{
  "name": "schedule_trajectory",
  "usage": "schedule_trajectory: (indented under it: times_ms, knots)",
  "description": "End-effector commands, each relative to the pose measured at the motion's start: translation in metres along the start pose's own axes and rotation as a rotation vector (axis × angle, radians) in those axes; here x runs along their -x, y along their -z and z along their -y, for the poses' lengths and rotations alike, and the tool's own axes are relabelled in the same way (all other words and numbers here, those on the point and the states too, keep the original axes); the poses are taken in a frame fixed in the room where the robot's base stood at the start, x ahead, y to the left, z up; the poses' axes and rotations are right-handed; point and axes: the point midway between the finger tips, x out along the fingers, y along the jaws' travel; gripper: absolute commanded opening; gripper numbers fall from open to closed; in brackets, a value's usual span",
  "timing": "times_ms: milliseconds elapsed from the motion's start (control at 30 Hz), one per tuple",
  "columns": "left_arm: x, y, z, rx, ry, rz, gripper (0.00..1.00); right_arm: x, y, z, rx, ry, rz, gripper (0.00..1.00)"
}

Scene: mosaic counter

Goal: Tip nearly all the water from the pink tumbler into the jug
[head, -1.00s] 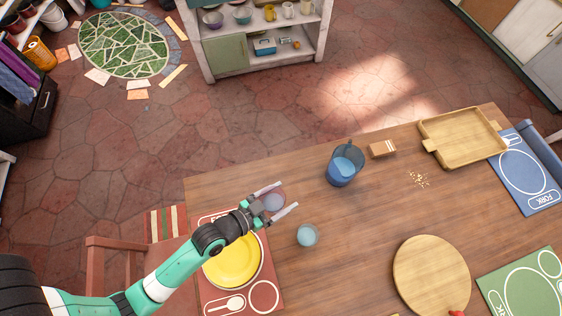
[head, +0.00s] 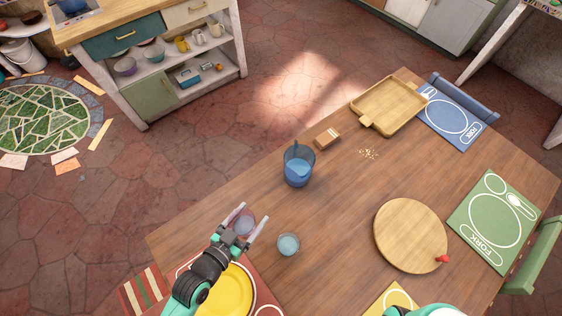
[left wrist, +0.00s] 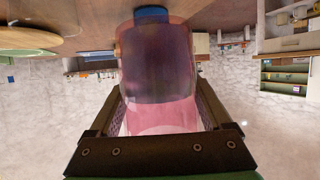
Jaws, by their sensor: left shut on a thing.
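The pink tumbler (head: 243,225) is see-through and holds water. My left gripper (head: 254,211) is shut on it near the table's left edge, with one finger on each side. In the left wrist view the tumbler (left wrist: 158,60) fills the middle between the fingers. The blue see-through jug (head: 298,170) stands upright on the table, beyond the tumbler and to its right, with bluish water inside. A bit of blue, likely the jug (left wrist: 150,12), shows behind the tumbler in the left wrist view. The right gripper is not seen.
A clear glass of pale blue water (head: 288,245) stands close to the right of my left gripper. A yellow plate (head: 226,293) lies below it. A small box (head: 327,138), wooden tray (head: 387,106) and round board (head: 408,235) lie farther off. Table between tumbler and jug is clear.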

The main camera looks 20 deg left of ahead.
Motion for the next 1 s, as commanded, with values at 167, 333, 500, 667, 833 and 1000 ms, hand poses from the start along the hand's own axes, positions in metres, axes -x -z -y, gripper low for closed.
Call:
schedule_trajectory:
  times_ms: [167,333,500,667,833,1000]
  knots:
    - [-0.046,0.018,0.003,0.002,0.013,-0.015,0.0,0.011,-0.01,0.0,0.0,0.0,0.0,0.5]
    - [-0.117,0.063,0.006,0.013,0.035,-0.018,0.0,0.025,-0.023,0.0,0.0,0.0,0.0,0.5]
    - [-0.179,0.105,0.01,0.017,0.044,-0.015,0.0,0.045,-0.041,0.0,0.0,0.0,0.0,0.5]
    - [-0.221,0.122,0.02,0.009,0.022,-0.017,0.0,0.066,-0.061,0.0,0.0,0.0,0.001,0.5]
    - [-0.243,0.139,0.028,0.001,0.005,-0.018,0.0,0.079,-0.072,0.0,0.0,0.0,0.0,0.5]
    - [-0.247,0.148,0.03,-0.003,-0.001,-0.017,0.0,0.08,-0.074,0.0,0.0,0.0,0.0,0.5]
